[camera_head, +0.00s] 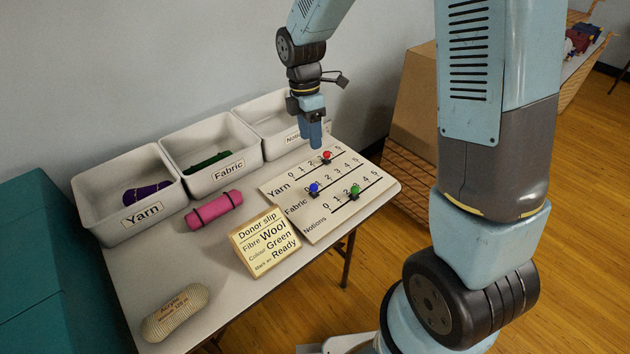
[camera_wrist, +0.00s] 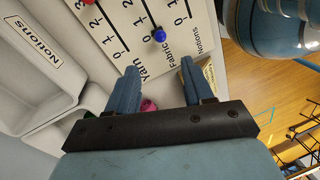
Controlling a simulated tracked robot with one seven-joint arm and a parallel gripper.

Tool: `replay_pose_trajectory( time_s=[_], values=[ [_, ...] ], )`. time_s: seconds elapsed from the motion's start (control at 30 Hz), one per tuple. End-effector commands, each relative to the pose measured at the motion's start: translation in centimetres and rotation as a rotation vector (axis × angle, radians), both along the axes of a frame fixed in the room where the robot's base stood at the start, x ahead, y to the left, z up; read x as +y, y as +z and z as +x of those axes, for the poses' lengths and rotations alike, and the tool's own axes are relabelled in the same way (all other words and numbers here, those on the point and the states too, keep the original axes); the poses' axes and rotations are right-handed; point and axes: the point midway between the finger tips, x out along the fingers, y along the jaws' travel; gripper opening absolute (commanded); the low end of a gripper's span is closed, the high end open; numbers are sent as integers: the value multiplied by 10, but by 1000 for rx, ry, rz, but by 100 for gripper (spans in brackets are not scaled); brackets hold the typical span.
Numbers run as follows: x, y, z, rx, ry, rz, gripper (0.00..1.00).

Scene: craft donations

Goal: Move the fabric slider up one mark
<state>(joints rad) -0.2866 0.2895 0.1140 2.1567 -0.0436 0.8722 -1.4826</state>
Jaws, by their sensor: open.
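The slider board (camera_head: 383,187) lies on the table's right part, with rows marked Yarn, Fabric and Notions. The Fabric slider's blue knob (camera_head: 314,188) is near the row's low end, around mark 0. I cannot tell its exact mark. The blue knob also shows in the wrist view (camera_wrist: 160,35), beyond my fingertips. The red knob (camera_head: 327,156) is on the Yarn row and the green knob (camera_head: 355,190) on the Notions row. My gripper (camera_head: 315,146) points down above the board's far edge, open and empty. In the wrist view its fingers (camera_wrist: 158,66) are spread apart, touching no knob.
Bins labelled Yarn (camera_head: 110,225), Fabric (camera_head: 185,150) and Notions (camera_head: 262,112) stand along the wall. A donor slip (camera_head: 262,240), pink roll (camera_head: 214,209) and beige yarn skein (camera_head: 175,312) are on the table (camera_head: 150,268). Space above the board's near part is clear.

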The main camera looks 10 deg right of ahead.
Motion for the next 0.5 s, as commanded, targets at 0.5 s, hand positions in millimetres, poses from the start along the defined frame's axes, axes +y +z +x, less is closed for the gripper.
replay_pose_trajectory(
  time_s=[0.5],
  values=[
    [3,-58,-8,27,59,2,51]
  ],
)
